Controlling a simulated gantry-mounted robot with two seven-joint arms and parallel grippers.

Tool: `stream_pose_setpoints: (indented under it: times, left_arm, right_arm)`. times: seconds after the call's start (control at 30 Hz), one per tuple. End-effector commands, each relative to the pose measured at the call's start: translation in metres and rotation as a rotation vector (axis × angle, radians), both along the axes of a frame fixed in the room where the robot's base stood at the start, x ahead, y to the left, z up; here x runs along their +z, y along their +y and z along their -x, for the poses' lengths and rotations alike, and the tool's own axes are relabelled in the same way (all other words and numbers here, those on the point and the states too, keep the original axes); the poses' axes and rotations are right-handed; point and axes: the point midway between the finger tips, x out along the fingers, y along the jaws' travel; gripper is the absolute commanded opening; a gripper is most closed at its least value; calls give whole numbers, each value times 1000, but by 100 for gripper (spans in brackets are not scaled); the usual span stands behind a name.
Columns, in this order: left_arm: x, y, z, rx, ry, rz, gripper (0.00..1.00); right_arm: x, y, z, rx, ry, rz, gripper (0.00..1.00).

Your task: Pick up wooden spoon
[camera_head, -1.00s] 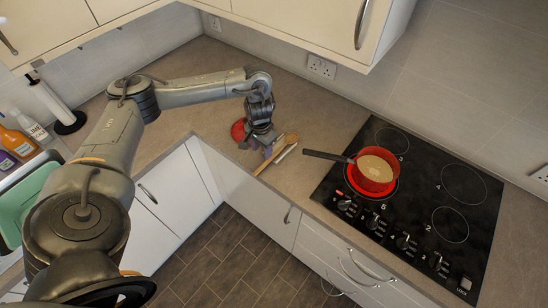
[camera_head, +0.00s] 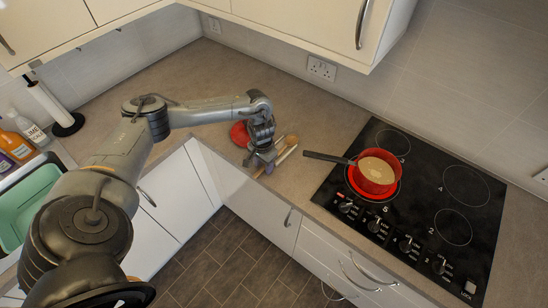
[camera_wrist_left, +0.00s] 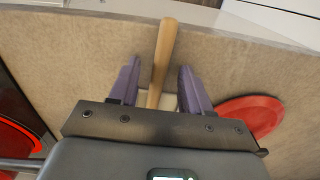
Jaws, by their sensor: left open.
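The wooden spoon (camera_head: 291,140) lies on the counter near its front edge, its head toward the hob. My left gripper (camera_head: 260,161) is over the handle end of the spoon and hides part of it. In the left wrist view, the light brown spoon handle (camera_wrist_left: 164,45) runs between my two open purple fingers, with a gap on each side. I cannot tell the exact height of the fingers over the counter. My right gripper is in neither view.
A red round object (camera_head: 239,134) lies close behind the gripper. A red saucepan (camera_head: 376,175) stands on the black hob (camera_head: 462,200), its handle pointing toward the spoon. A pale strip (camera_head: 284,156) lies beside the spoon. The counter behind is clear (camera_head: 300,95).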

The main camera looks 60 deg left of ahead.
Motion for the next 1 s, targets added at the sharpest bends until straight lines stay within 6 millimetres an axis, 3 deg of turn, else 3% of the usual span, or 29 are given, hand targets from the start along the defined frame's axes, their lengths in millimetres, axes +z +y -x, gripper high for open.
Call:
stream_pose_setpoints:
  times: [0.13, 0.43, 0.77, 1.0]
  left_arm:
    - [0, 0, 0, 0, 0, 0, 46]
    - [0, 0, 0, 0, 0, 1, 0]
    - [1, 0, 0, 0, -1, 1, 0]
    - [22, 0, -1, -1, -4, 1, 0]
  right_arm:
    - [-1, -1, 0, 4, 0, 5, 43]
    - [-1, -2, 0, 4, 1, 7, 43]
    - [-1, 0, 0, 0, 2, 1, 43]
    - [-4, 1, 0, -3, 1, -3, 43]
